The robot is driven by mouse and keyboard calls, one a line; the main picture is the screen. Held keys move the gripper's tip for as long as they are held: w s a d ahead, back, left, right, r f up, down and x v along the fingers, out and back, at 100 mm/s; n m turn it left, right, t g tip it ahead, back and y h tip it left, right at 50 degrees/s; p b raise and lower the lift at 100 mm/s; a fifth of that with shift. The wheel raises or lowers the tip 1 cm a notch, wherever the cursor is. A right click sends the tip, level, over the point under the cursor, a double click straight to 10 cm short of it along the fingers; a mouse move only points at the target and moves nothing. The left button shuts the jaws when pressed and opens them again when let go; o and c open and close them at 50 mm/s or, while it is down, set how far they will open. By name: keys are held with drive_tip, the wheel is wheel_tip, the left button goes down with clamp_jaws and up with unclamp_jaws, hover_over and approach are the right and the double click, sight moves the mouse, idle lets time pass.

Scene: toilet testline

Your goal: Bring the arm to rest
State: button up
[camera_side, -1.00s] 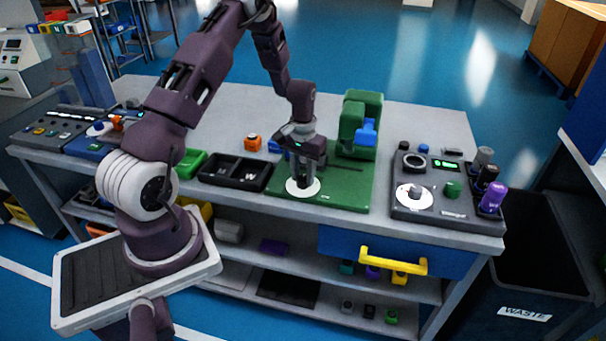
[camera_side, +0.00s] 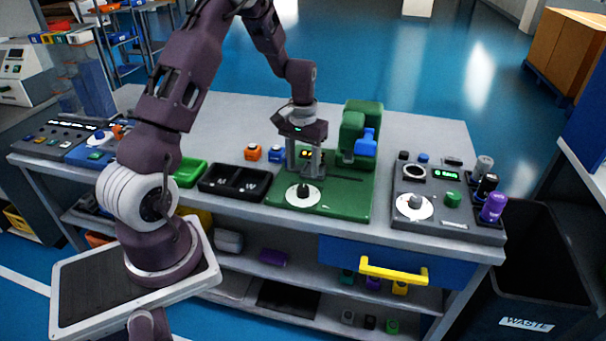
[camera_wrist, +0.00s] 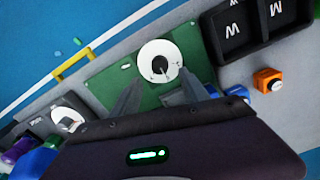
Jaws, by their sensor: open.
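My gripper (camera_side: 304,170) hangs above the green plate (camera_side: 345,205) of the green testing machine (camera_side: 353,130) on the bench. Its two fingers are apart with nothing between them. In the side view a white disc with a dark knob (camera_side: 302,195) sits on the plate, just in front of and below the fingertips. In the wrist view the fingers (camera_wrist: 158,92) point toward the plate, and the white disc (camera_wrist: 160,50) lies beyond the fingertips, apart from them.
A black two-compartment tray (camera_side: 234,182) and a green tray (camera_side: 189,171) stand left of the plate. Orange (camera_side: 252,152) and blue cubes lie behind. A grey control panel (camera_side: 447,195) with several coloured cylinders stands at right. A black waste bin (camera_side: 530,270) stands beyond the bench.

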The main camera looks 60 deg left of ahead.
drive_tip(key=shift+r, duration=0.1)
drive_tip(key=s+d+r+m+t, duration=0.1)
drive_tip(key=s+d+r, duration=0.1)
drive_tip(key=d+r, duration=0.5)
drive_tip(key=s+d+r+m+t, duration=0.1)
drive_tip(key=s+d+r+m, duration=0.3)
drive_tip(key=r, duration=0.6)
drive_tip(key=s+d+r+t, duration=0.1)
drive_tip(key=s+d+r, duration=0.1)
drive_tip(key=s+d, duration=0.3)
drive_tip(key=s+d+r+m+t, duration=0.1)
drive_tip(key=s+d+r+t, duration=0.1)
drive_tip(key=s+d, duration=0.4)
drive_tip(key=s+r, duration=0.1)
drive_tip(key=s, duration=0.4)
drive_tip(key=shift+r+t, duration=0.25)
drive_tip(key=shift+t, duration=0.05)
